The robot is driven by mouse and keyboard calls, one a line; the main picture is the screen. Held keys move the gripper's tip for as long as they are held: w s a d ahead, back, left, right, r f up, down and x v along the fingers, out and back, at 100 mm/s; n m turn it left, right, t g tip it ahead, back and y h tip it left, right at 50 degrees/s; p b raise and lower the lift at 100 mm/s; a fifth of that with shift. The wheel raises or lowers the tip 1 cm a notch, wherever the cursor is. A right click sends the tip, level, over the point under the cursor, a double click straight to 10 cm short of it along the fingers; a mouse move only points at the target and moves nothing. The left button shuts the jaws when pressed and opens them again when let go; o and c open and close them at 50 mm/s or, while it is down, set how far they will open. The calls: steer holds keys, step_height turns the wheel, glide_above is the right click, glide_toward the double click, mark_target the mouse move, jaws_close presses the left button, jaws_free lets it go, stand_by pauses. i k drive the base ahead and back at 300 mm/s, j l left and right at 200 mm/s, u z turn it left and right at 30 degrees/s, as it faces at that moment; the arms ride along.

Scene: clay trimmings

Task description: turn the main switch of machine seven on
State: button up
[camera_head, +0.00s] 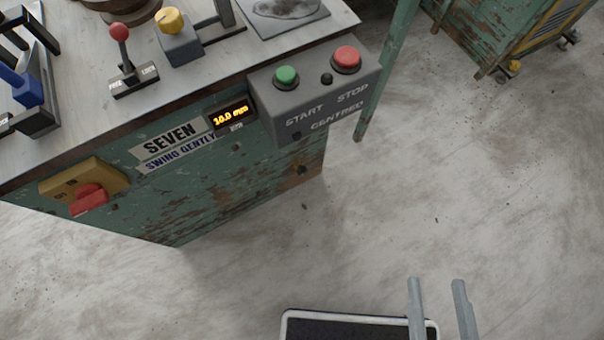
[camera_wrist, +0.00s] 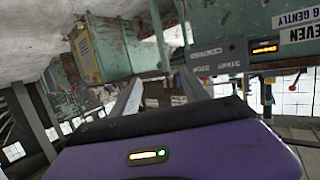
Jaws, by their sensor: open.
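Machine seven (camera_head: 240,195) is a worn green cabinet with a grey top and a "SEVEN, SWING GENTLY" label (camera_head: 170,145). Its main switch (camera_head: 90,198) is a red handle on a yellow plate (camera_head: 62,182), low on the front face at the left in the head view. I cannot tell its on or off marks. My gripper (camera_head: 438,290) is open and empty at the bottom right of the head view, over the floor and well apart from the switch.
A grey box with a green START button (camera_head: 286,77) and red STOP button (camera_head: 346,58) juts from the cabinet's right corner. A display (camera_head: 230,115) reads 10.0 mm. Levers (camera_head: 120,35) stand on top. Another green cabinet (camera_head: 510,35) is at top right. The floor between is clear.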

mark_target(89, 198)
steer(key=u, duration=1.55)
